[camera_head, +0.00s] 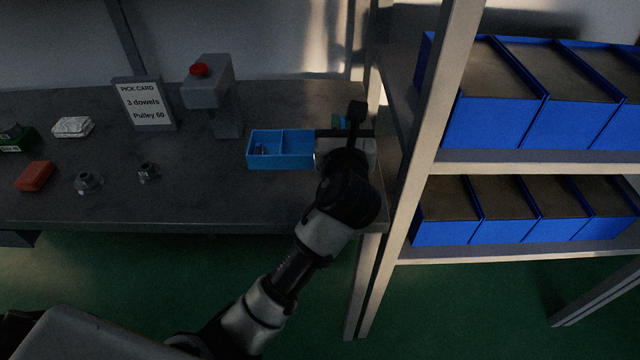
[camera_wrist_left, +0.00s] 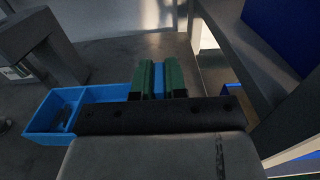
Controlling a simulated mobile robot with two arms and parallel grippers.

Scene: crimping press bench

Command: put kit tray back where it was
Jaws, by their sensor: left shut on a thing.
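The kit tray (camera_head: 280,163) is a blue open box with a divider, at the right end of the bench top. Small dark parts lie in its left compartment; I cannot tell what they are. My left gripper (camera_head: 340,122) is at the tray's right side, and its arm hides that end. In the left wrist view my green fingers (camera_wrist_left: 159,80) are shut on a blue strip of the tray; its open part (camera_wrist_left: 45,138) reaches out to the left. I cannot tell whether the tray touches the bench. My right gripper is not in view.
A grey press (camera_head: 208,88) with a red knob stands behind the tray, beside a pick card (camera_head: 144,103). Two metal parts (camera_head: 88,182) and a red block (camera_head: 36,176) lie to the left. A shelf rack (camera_head: 530,165) with blue bins stands close on the right. The bench front-middle is clear.

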